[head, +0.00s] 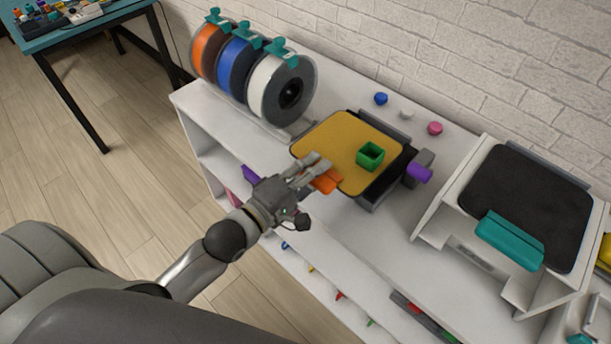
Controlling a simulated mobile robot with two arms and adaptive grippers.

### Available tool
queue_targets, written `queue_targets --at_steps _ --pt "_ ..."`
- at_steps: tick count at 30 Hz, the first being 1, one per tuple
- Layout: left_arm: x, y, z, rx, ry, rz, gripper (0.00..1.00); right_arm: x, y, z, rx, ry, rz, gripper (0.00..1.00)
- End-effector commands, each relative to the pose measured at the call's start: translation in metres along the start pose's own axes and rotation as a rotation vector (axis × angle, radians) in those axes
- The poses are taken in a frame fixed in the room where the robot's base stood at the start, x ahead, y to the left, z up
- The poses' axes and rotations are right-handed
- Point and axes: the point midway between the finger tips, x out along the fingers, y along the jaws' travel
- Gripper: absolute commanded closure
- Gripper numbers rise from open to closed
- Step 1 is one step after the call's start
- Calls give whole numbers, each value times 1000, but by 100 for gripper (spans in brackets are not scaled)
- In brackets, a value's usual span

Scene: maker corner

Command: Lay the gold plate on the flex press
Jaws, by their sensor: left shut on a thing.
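The gold plate (330,143) is a flat square with an orange tab (325,183) on its near edge. A small green hollow box (370,155) sits on it. My left gripper (319,171) is shut on the orange tab. The plate lies over a low dark device with a purple knob (420,172), which looks like the flex press (372,198). The plate covers most of the device and sticks out past it to the left. I cannot tell whether plate and device touch. My right gripper is out of view.
Orange, blue and white spools (272,88) stand left of the plate on the white shelf (455,160). A white stand with a black top (525,195) and teal tab (510,240) is at the right. Small blue, white and pink pieces (435,128) lie near the brick wall.

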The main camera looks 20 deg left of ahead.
Motion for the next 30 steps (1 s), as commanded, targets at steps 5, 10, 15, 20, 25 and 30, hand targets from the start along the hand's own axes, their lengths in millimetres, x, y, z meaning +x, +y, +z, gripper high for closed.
queue_targets --at_steps 5,10,15,20,25,30 --pt "15 1 0 -1 0 5 100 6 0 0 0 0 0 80" --pt "29 0 0 0 0 4 100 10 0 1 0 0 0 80" --pt "42 2 0 -1 0 5 100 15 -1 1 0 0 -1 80" --pt "51 -4 0 -2 0 0 100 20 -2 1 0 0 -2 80" --pt "52 -17 0 -1 0 2 100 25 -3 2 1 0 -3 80" --pt "53 -27 0 -2 0 2 100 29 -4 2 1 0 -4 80"
